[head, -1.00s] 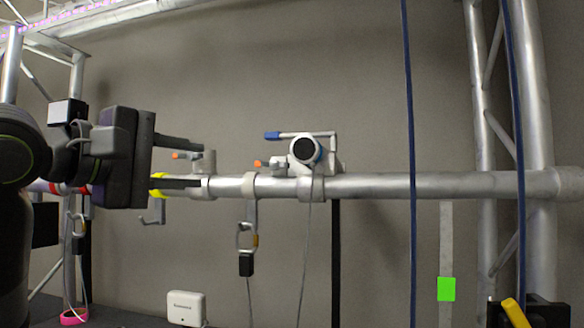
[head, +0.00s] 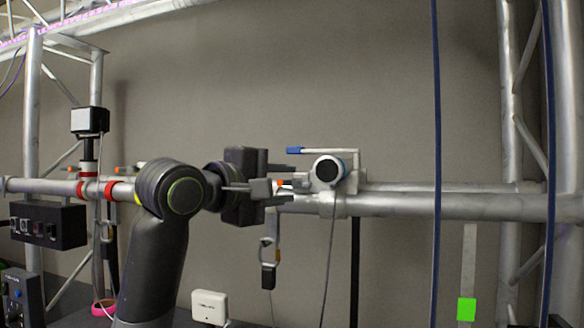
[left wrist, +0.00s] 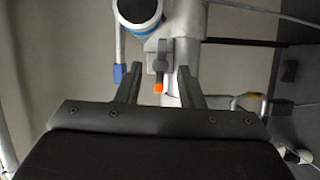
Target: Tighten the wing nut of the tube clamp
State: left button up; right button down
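The tube clamp (head: 328,172) with a round dark-faced lamp sits on the horizontal silver tube. Its wing nut (head: 282,183) shows as an orange tip on the clamp's left side. My left gripper (head: 291,184) points right along the tube, one finger above and one below the wing nut. In the left wrist view, the orange tip of the wing nut (left wrist: 159,87) lies between the two open fingers (left wrist: 159,72), with a gap on each side. I see no contact. My right gripper is not in view.
A blue cable (head: 436,130) hangs right of the clamp. A white box (head: 209,307) is low down. Another orange-tipped clamp (head: 121,169) is further left.

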aim_at(289, 184)
pick_arm(q)
jog(key=shift+p+x, duration=0.45)
jog(key=shift+x, duration=1.05)
grip_shut()
